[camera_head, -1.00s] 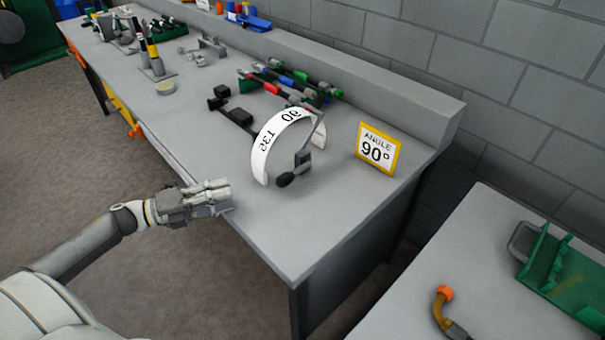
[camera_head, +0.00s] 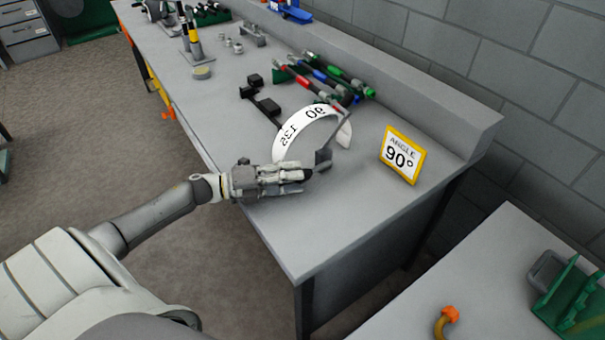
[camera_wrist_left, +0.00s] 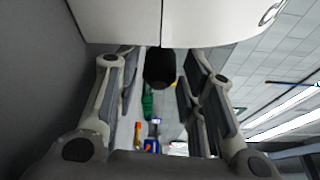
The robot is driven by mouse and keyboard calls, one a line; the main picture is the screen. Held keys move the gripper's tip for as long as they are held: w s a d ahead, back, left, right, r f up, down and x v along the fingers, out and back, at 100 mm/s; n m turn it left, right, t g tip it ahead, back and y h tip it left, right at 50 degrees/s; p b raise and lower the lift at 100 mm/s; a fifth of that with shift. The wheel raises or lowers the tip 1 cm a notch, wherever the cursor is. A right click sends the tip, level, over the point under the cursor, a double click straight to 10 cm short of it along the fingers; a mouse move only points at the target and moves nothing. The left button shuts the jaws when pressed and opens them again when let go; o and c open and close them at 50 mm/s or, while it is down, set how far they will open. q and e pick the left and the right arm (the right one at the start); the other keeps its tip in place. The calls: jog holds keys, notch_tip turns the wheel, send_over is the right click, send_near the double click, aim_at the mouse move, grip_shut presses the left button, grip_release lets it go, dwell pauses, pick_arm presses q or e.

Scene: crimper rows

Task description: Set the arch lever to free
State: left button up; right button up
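The arch (camera_head: 318,118) is a white curved band with printed marks such as 90, standing on the grey bench. Its lever (camera_head: 323,158) is a dark arm on the near right side, ending in a black knob (camera_head: 308,174). My left gripper (camera_head: 296,180) is at the knob, coming from the left. In the left wrist view the knob (camera_wrist_left: 160,68) sits between the two fingers of the gripper (camera_wrist_left: 160,88), with small gaps seen on both sides. The white band (camera_wrist_left: 160,22) crosses the top of that view. My right gripper is not seen.
A yellow-framed sign (camera_head: 400,154) reading ANGLE 90° stands right of the arch. Red, blue and green handled tools (camera_head: 325,80) lie behind it. A black bracket (camera_head: 262,102) is at the back left. The bench front right is clear. A second table (camera_head: 490,270) stands at right.

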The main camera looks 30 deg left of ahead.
aim_at(314, 170)
pick_arm(q)
jog(key=shift+x, duration=1.5)
grip_shut()
